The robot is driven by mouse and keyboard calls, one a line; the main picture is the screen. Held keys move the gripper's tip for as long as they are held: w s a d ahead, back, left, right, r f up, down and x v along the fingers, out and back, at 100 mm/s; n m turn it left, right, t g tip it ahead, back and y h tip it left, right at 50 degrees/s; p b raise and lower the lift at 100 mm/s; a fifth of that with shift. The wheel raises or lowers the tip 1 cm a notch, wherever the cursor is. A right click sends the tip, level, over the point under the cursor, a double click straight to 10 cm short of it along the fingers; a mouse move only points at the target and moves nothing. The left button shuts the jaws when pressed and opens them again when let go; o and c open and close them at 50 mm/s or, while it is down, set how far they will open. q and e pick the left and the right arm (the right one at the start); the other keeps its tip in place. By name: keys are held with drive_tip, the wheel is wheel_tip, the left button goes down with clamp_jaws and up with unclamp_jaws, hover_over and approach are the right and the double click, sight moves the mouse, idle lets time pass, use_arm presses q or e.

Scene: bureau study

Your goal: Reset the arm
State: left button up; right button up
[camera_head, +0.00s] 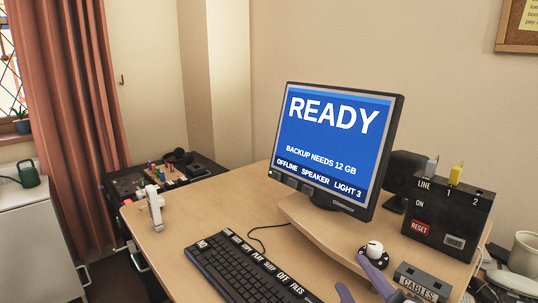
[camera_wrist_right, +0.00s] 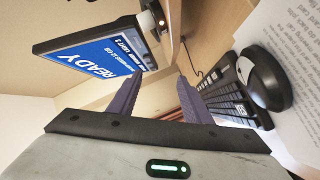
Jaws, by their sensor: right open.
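My right gripper (camera_head: 351,271) comes in at the bottom right of the head view, its purple fingers apart with nothing between them. The fingers are beside a round white knob on a dark base (camera_head: 374,249), and I cannot tell if they touch it. In the wrist view my right gripper (camera_wrist_right: 158,84) is also open and empty, with the tilted monitor and the desk edge beyond. My left gripper is not in view.
The monitor (camera_head: 332,140) reads READY. A keyboard (camera_head: 240,272) lies in front. A dark box with a red RESET button (camera_head: 420,227) and a CABLES box (camera_head: 422,281) are at right. A mouse (camera_wrist_right: 266,79) shows in the wrist view. The desk's left part is mostly clear.

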drive_tip(key=s+d+f+m+g+h, duration=0.1)
drive_tip(key=s+d+f+m+g, duration=0.15)
drive_tip(key=s+f, duration=0.35)
drive_tip(key=s+d+f+m+g+h, duration=0.15)
drive_tip(key=s+f+m+g, duration=0.3)
drive_tip(key=f, duration=0.45)
drive_tip(key=s+d+f+m+g, duration=0.1)
drive_tip(key=s+f+m+g, duration=0.2)
drive_tip(key=s, duration=0.5)
drive_tip(key=s+d+f+m+g, duration=0.1)
drive_tip(key=s+f+g, duration=0.2)
drive_tip(key=s+f, duration=0.35)
use_arm(q)
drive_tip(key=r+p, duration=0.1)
drive_tip(key=p, duration=0.1)
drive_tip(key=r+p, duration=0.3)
drive_tip(key=p, duration=0.1)
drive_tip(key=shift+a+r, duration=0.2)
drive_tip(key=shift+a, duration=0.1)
use_arm(e)
drive_tip(key=w+a+f+t+y, duration=0.2)
drive_tip(key=w+a+t+y, duration=0.1)
drive_tip(key=a+t, duration=0.2)
drive_tip(key=shift+w+a+f, duration=0.2)
drive_tip(key=shift+w+a, duration=0.15)
drive_tip(key=shift+a, duration=0.3)
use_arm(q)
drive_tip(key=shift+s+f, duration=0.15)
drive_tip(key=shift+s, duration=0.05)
